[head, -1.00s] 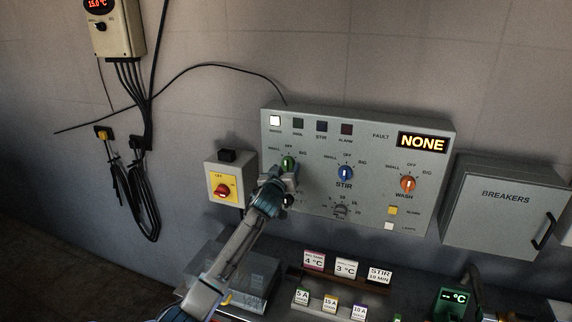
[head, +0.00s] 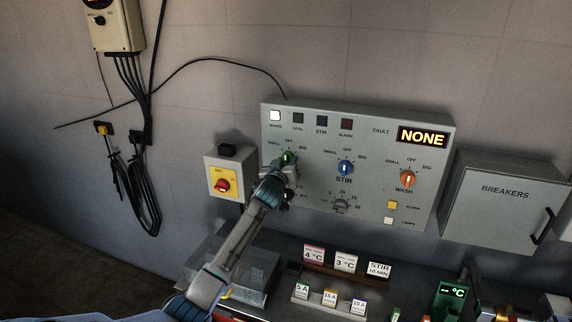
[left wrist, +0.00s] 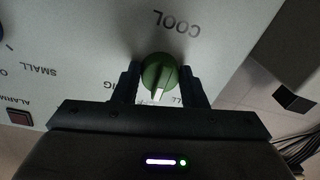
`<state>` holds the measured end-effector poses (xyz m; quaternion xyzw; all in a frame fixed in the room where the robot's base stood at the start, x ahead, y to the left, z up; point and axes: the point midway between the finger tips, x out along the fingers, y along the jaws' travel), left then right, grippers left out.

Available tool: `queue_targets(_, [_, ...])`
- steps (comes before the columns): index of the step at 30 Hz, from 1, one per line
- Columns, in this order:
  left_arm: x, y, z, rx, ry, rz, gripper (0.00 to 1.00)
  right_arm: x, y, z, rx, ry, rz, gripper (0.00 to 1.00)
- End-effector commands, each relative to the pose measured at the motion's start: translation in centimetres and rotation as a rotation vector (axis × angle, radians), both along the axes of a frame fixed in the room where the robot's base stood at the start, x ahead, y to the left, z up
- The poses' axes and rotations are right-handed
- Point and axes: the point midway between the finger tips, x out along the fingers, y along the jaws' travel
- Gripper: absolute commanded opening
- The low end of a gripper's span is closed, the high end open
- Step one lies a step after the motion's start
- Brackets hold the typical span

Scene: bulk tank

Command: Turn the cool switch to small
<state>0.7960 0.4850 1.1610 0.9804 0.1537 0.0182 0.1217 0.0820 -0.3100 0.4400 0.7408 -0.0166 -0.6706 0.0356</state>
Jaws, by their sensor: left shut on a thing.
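The control panel (head: 315,212) is on the wall. Its green cool switch (head: 287,157) is at the upper left, partly hidden by my left gripper (head: 283,170). In the left wrist view, which shows the panel upside down, the green cool switch (left wrist: 159,75) sits between the two fingers of my left gripper (left wrist: 160,88), which is shut on it. The knob's white mark points down in that view, roughly toward the panel's top, where OFF is printed. The gripper body hides part of the labels there. My right gripper is not in view.
The blue stir knob (head: 345,168) and orange wash knob (head: 407,179) are to the right. The fault display (head: 422,137) reads NONE. Label cards (head: 345,263) stand below, and the breakers box (head: 503,205) is at the right.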

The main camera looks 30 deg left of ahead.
Motion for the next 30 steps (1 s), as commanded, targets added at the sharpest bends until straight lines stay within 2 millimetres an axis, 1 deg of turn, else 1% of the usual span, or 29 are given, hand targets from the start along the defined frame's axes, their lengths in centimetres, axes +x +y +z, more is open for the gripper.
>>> queue_targets(8, [0.0,0.0,-0.5,-0.137,-0.034,0.0,0.15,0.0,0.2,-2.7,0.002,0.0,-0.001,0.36])
queue_targets(18, [0.0,-0.1,-0.3,-0.43,-0.105,0.0,0.15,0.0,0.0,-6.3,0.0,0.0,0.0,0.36])
queue_targets(24, [0.0,-0.1,-0.2,-0.594,-0.142,0.0,0.15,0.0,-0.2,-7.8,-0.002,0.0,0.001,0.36])
queue_targets(30, [0.0,-0.1,0.0,-0.72,-0.172,0.001,0.15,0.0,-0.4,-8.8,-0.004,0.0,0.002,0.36])
